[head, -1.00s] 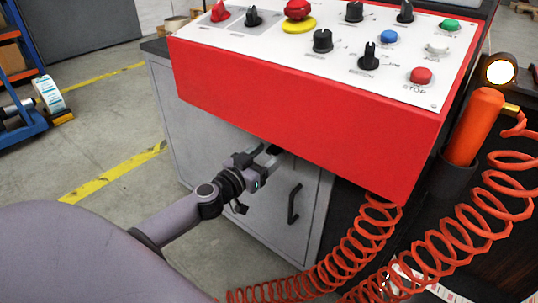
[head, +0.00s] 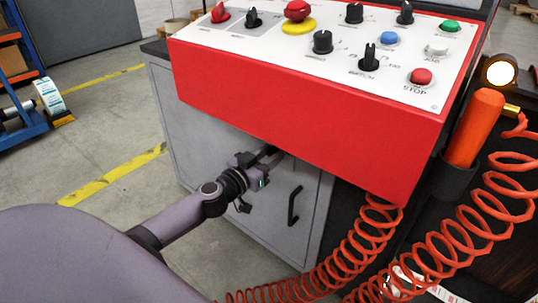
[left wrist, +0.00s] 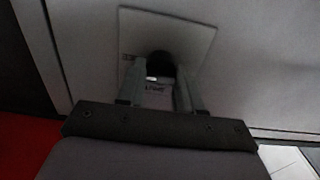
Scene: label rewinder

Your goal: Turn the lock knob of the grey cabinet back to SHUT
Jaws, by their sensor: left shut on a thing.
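The grey cabinet (head: 215,150) stands under the red control console. Its lock knob (left wrist: 160,65) is a dark round shape on a pale square plate (left wrist: 195,38) in the left wrist view; the console hides it in the head view. My left gripper (head: 274,151) reaches up under the console's front edge to the cabinet front. In the left wrist view the left gripper (left wrist: 158,75) has one finger on each side of the knob, shut on it. Small lettering shows on the plate between the fingers, too dim to read surely. My right gripper is in neither view.
The red console (head: 300,130) overhangs the cabinet front, close above my left gripper. A black door handle (head: 293,205) is just right of it. Orange coiled hoses (head: 365,240) hang at the right. The floor left of the cabinet is clear.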

